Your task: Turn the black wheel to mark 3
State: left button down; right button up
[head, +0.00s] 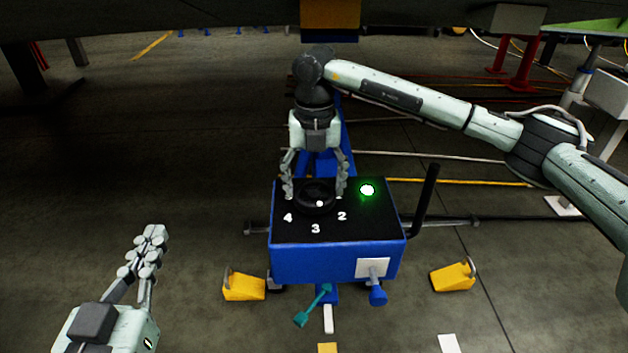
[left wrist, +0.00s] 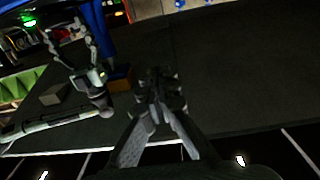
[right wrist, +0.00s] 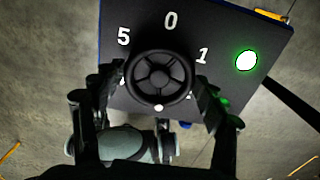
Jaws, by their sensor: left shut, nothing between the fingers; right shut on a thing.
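The black wheel (head: 315,194) lies flat on the black top of a blue box (head: 335,262). Marks 4, 3 (head: 315,228) and 2 show around its near side. A white dot on the wheel faces the side of mark 3. My right gripper (head: 315,189) reaches down from above with its fingers on both sides of the wheel, shut on it. In the right wrist view the wheel (right wrist: 160,77) sits between the fingers; marks 5, 0 and 1 show, others are partly covered or hidden. My left gripper (head: 155,232) is shut and empty, left of the box and apart from it.
A green lamp (head: 367,190) glows on the box top, right of the wheel. A black handle (head: 427,203) rises at the box's right side. Yellow chocks (head: 244,287) lie on the floor on both sides. A teal lever (head: 312,306) sticks out in front. Floor at left is clear.

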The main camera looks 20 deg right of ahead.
aim_at(315, 191)
pick_arm(q)
jog(key=shift+g+y, duration=0.5)
jog(key=shift+g, duration=0.4)
jog(key=shift+a+f, duration=0.3)
jog(key=shift+f, duration=0.3)
jog(key=shift+a+f, duration=0.3)
jog(key=shift+f, duration=0.35)
jog(key=shift+a+f, duration=0.3)
jog(key=shift+f, duration=0.3)
pick_arm(e)
jog(key=shift+m, duration=1.2)
jog(key=o, duration=1.1)
jog(key=shift+o, duration=0.2)
notch_tip(315, 191, up, 8)
jog(key=shift+f, duration=0.2)
pick_arm(q)
jog(key=shift+s, duration=0.1)
pick_arm(e)
jog(key=shift+s+f, duration=0.1)
